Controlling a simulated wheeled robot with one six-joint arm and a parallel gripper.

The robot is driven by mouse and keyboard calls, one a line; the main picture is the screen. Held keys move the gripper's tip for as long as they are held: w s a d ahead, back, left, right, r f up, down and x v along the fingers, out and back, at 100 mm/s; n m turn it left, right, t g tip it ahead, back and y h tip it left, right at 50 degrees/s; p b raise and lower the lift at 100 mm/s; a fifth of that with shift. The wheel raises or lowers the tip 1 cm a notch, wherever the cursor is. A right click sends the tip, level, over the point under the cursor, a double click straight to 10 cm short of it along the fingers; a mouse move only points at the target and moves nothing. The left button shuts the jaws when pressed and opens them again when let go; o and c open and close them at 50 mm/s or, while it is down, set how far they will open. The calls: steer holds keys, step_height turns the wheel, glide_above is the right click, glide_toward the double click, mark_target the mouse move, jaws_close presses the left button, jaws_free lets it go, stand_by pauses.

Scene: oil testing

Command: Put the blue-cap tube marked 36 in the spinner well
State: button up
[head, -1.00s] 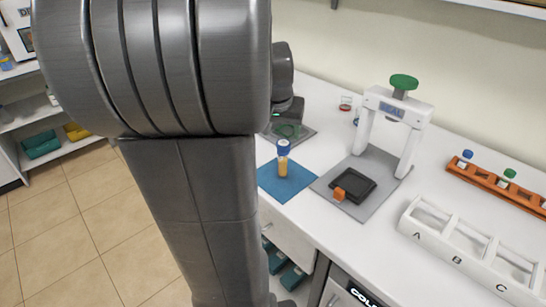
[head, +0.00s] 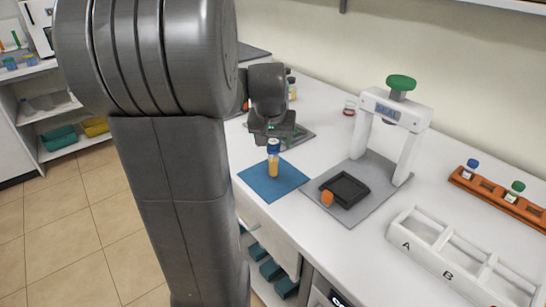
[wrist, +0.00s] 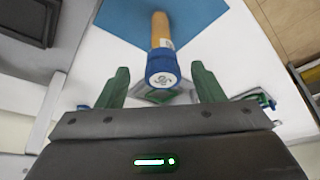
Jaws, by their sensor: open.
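A tube with a blue cap and amber contents (head: 273,160) stands upright on the blue mat (head: 257,185). It also shows in the wrist view (wrist: 161,50), its cap towards my gripper, with a dark mark too small to read surely. My gripper (head: 276,134) is open just behind and above the tube. In the wrist view the cap lies between the lines of the two green fingers of my gripper (wrist: 161,83), with gaps on both sides. Another blue-cap tube (head: 472,168) stands in the orange rack. I cannot make out the spinner well surely.
A grey plate with a white frame and green knob (head: 402,82) stands right of the mat, bearing a black square tray (head: 344,190) and an orange piece (head: 327,198). The orange rack (head: 493,188) also holds a green-cap tube (head: 514,191). A white lettered bin (head: 420,250) stands in front.

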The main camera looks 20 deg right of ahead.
mark_target(273, 159)
steer(key=shift+w+x, duration=0.15)
steer(key=shift+x, duration=1.15)
steer(key=shift+w+x, duration=0.1)
steer(key=shift+x, duration=1.25)
steer(key=shift+r, duration=0.1)
steer(key=shift+c, duration=0.3)
steer(key=c, duration=1.1)
steer(key=shift+r, duration=0.15)
